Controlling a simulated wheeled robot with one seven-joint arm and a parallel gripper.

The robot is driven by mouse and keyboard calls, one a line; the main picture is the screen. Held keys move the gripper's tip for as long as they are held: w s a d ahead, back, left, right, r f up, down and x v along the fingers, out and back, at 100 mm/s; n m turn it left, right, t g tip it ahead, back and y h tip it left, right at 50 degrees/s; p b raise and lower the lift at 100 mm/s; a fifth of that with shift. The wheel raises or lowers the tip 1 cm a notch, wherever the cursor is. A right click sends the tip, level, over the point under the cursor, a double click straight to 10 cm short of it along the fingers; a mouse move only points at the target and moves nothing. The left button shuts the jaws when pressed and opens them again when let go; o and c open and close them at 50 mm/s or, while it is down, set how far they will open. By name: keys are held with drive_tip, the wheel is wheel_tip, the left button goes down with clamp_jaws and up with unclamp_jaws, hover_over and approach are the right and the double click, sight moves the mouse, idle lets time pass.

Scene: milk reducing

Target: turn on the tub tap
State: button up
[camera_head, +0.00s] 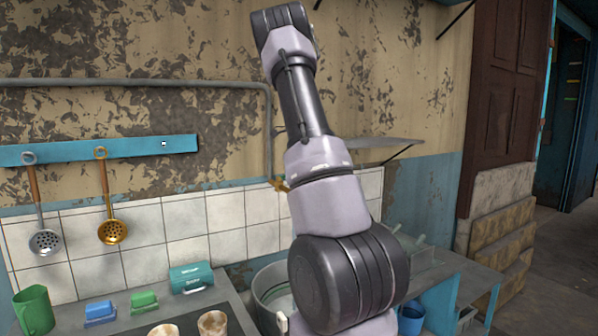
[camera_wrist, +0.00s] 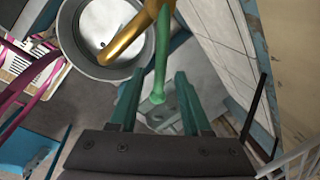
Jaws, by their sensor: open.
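The tub (camera_head: 262,305) is a grey metal basin in the head view, partly hidden behind my arm. It shows at the upper left of the wrist view (camera_wrist: 68,35). A brass tap (camera_head: 280,185) sits at the lower end of the wall pipe in the head view. In the wrist view its golden spout (camera_wrist: 128,35) reaches over the tub. A slim green bar (camera_wrist: 162,45), seemingly the tap's handle, runs down between my fingers. My gripper (camera_wrist: 159,74) is open, its fingers on either side of the bar in the picture. Contact and depth cannot be told.
A counter at the left holds a green mug (camera_head: 34,310), sponges and cups. Ladles (camera_head: 112,230) hang from a blue rail (camera_head: 90,150). A blue table (camera_head: 455,285) stands right of my arm. The tiled wall (camera_wrist: 215,40) is close at the right in the wrist view.

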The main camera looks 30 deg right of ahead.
wheel_tip(320, 180, up, 11)
drive_tip(key=s+a, duration=0.1)
drive_tip(key=shift+s+a+f, duration=0.2)
drive_tip(key=shift+a, duration=0.1)
